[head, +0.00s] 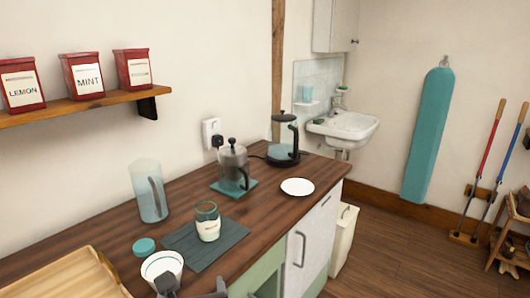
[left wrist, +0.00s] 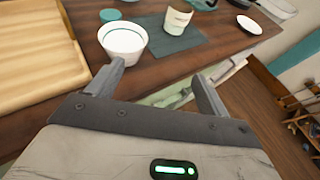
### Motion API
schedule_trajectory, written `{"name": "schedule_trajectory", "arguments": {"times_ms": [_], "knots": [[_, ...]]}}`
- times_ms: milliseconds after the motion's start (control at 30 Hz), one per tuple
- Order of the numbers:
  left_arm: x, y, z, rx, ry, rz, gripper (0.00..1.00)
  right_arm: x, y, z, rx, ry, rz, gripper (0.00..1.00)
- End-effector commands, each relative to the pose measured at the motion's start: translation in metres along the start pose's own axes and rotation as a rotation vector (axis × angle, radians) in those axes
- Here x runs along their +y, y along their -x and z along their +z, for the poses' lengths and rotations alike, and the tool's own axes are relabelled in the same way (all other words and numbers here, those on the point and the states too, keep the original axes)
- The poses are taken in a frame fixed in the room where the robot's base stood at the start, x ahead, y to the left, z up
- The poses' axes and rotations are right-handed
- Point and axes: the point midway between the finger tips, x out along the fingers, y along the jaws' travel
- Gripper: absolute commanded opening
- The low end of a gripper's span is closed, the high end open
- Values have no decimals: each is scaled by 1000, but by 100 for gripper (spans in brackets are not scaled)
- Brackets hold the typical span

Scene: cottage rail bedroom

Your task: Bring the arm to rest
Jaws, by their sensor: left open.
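My left gripper (left wrist: 160,85) is open and empty in the left wrist view, at the front edge of the wooden counter (left wrist: 195,58). Its left finger is close to a white bowl-like cup with a dark inner line (left wrist: 124,42); I cannot tell whether they touch. In the head view the gripper (head: 192,290) shows only in part at the bottom edge, in front of the same white cup (head: 160,265). My right gripper is in neither view.
Nearby are a teal lid (head: 144,246), a clear jug (head: 147,190), a French press (head: 233,170), a kettle (head: 284,140), a white plate (head: 297,187) and a wooden tray (head: 75,275). Open floor lies right of the counter.

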Motion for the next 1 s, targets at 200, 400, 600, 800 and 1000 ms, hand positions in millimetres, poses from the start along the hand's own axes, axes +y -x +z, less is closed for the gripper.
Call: {"name": "schedule_trajectory", "arguments": {"times_ms": [200,400,600,800,1000], "knots": [[-7,-4,-37,112,299,-66,79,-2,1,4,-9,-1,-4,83],[-10,-5,-75,241,645,-99,79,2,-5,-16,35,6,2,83],[-9,2,-128,427,1178,-69,79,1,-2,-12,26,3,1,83],[14,22,-194,625,2022,122,79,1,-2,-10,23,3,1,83],[46,41,-229,655,2635,322,79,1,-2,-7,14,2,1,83]]}}
